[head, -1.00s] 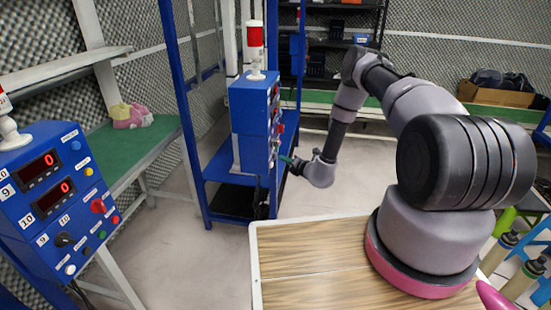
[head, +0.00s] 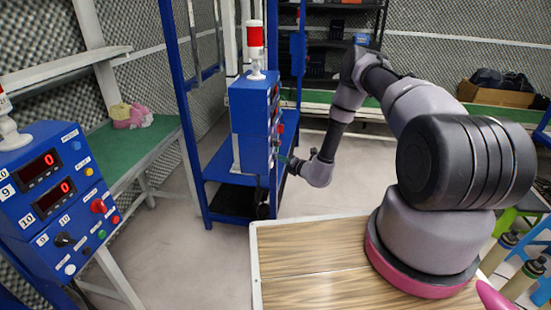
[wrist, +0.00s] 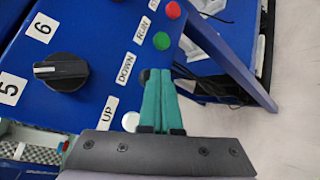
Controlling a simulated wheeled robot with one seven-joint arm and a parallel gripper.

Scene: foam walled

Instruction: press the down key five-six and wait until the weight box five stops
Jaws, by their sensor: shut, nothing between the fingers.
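The blue control box (head: 252,122) with a red-topped lamp stands on a blue frame in the head view; its key side is seen edge-on. In the wrist view its panel (wrist: 105,30) carries labels 5 and 6 beside a black knob (wrist: 60,72). The black down key (wrist: 145,75), by the DOWN label, is partly hidden by my fingertips. My gripper (wrist: 155,76) is shut and empty, its teal fingertips at that key. I cannot tell contact or how far the key is pressed. In the head view my gripper (head: 284,159) is at the box's right side. I cannot identify weight box five.
The white up key (wrist: 131,121) and green run key (wrist: 161,40) lie either side of the down key; a red key (wrist: 173,9) is beyond. Another blue control box (head: 50,200), its displays reading 0, stands at left. A wooden-topped table (head: 300,255) is in front.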

